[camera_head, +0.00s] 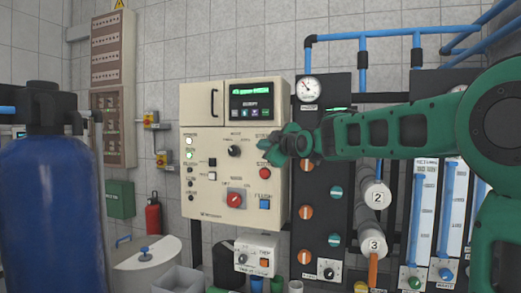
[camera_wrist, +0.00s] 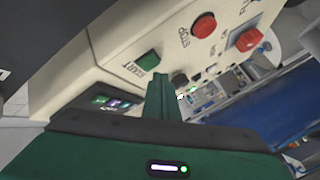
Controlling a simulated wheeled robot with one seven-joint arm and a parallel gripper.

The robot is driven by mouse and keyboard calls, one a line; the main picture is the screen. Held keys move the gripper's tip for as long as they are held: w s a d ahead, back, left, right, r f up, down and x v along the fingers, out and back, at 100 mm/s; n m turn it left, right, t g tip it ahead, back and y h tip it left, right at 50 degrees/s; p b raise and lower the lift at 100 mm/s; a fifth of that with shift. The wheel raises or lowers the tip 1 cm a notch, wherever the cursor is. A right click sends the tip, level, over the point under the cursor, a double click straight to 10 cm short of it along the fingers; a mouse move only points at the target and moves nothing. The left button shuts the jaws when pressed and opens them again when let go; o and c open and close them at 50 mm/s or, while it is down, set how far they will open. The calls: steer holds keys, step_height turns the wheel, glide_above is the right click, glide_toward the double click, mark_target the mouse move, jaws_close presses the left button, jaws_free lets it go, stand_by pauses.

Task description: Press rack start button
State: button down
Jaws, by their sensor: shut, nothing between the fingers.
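The cream rack control box (camera_head: 222,215) stands in the middle of the head view. In the wrist view its green button (camera_wrist: 148,61), labelled START, shows just above and left of my gripper's fingertips. A round red STOP button (camera_wrist: 204,26) is further right; it also shows in the head view (camera_head: 265,173). The START button is hidden behind my gripper in the head view. My green gripper (camera_head: 266,157) is shut and empty, with its tip in front of the box's right side. In the wrist view the closed fingers (camera_wrist: 161,80) point towards the panel; I cannot tell if they touch it.
A red rotary switch (camera_head: 235,199) and a blue FLUSH button (camera_head: 265,204) sit lower on the box. A display (camera_head: 256,101) is above. A black panel with valves (camera_head: 335,185) and a gauge (camera_head: 309,89) stands to the right. A blue tank (camera_head: 52,215) is at left.

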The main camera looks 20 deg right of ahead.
steer(key=s+a, duration=0.1)
steer(key=s, duration=0.1)
steer(key=s+a, duration=0.2)
stand_by(0.6)
steer(key=shift+d+f, duration=0.1)
stand_by(0.4)
steer(key=s+d+f+m+g+h, duration=0.25)
steer(key=s+d+f, duration=0.25)
steer(key=s+f, duration=0.25)
steer(key=s+d+f+m+g+h, duration=0.1)
steer(key=s+d+f+m+g, duration=0.4)
steer(key=f, duration=0.4)
steer(key=s+d+f+m+g+h, duration=0.1)
steer(key=s+d+f+m+g, duration=0.1)
steer(key=s+d+f, duration=0.5)
steer(key=s+f+m+g, duration=0.2)
steer(key=s+f, duration=0.3)
steer(key=s, duration=0.4)
steer(key=s+f+m+g+y, duration=0.1)
steer(key=s+f+m+g, duration=0.2)
steer(key=s, duration=0.6)
steer(key=s+f+m+g, duration=0.2)
steer(key=s+f+m, duration=0.1)
steer(key=s+f, duration=0.4)
steer(key=s, duration=0.3)
steer(key=shift+a+f+m+g+y, duration=0.2)
steer(key=shift+f+m+g+y, duration=0.05)
steer(key=shift+m+g+y, duration=0.1)
